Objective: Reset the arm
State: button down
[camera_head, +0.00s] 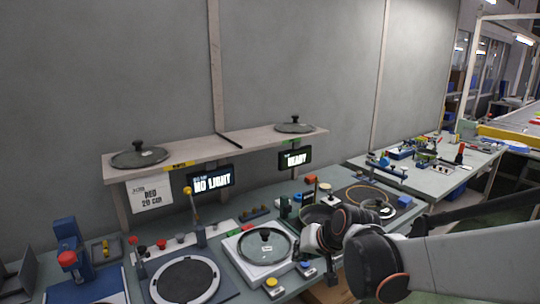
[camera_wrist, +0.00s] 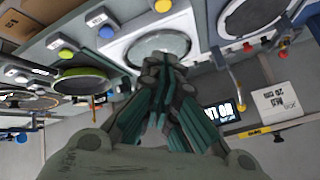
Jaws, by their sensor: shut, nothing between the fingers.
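My arm comes in from the right in the head view. My gripper (camera_head: 312,240) is above the workbench, just right of a glass lid (camera_head: 262,246) with a dark knob on a white square station. In the wrist view my gripper (camera_wrist: 165,68) is shut, with its dark green fingers together and nothing between them. The fingers overlap the near edge of the round glass disc on the white station (camera_wrist: 128,48). Part of a dark pan (camera_head: 316,213) shows behind my gripper in the head view; a green-rimmed pan (camera_wrist: 80,82) shows in the wrist view.
A shelf (camera_head: 220,148) along the wall holds a lid at the left (camera_head: 139,155) and another at the right (camera_head: 294,125). Display signs reading "NO LIGHT" (camera_head: 211,180) and "READY" (camera_head: 295,159) hang below. Blue fixtures (camera_head: 70,245) stand at the left. Another cluttered table (camera_head: 440,170) is at the right.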

jog(key=s+d+r+h, duration=0.2)
jog(key=s+d, duration=0.4)
jog(key=s, duration=0.5)
jog(key=s+d+r+h, duration=0.1)
jog(key=s+d, duration=0.5)
jog(key=s, duration=0.6)
jog(key=shift+r+n+h, duration=0.3)
jog(key=shift+r+h, duration=0.1)
jog(key=shift+r, duration=0.15)
